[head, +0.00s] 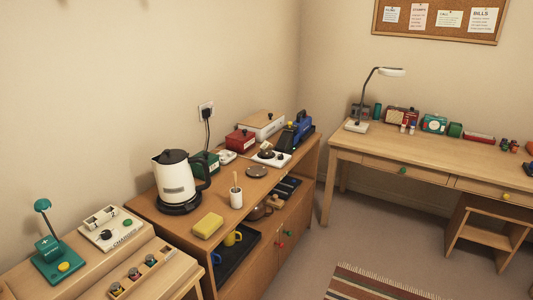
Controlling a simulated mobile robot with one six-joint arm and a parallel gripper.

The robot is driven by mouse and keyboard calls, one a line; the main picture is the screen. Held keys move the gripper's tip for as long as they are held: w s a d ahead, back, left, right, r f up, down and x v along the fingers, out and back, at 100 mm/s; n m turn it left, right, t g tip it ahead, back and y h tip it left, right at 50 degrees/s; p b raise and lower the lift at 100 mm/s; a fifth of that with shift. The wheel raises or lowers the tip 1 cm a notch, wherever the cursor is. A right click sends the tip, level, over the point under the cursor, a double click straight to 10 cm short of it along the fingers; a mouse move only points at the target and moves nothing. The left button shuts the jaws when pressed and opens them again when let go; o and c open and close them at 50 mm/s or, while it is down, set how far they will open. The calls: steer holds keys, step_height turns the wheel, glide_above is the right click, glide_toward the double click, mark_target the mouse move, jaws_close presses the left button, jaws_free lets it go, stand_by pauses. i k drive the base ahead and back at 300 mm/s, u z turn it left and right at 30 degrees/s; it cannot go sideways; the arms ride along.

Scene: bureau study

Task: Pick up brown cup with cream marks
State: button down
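A small brown rounded object (258,212) sits in the open front of the wooden cabinet (262,262), below its top. It may be the brown cup, but it is too small and shaded for me to make out cream marks. A yellow cup (233,238) stands on a dark tray (240,258) to its left and nearer. A blue cup (216,258) shows partly at the tray's left end, largely hidden by the cabinet top. My gripper is not in view.
On the cabinet top stand a white and black kettle (175,182), a yellow sponge (208,225), a white holder (236,198) and a red box (239,139). A desk (440,157) stands at right. Floor (370,225) is clear before the cabinet, with a striped rug (370,285).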

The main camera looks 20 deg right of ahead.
mark_target(264, 153)
steer(key=u, duration=0.25)
steer(key=k, duration=0.6)
steer(key=z, duration=2.05)
steer(key=i, duration=1.8)
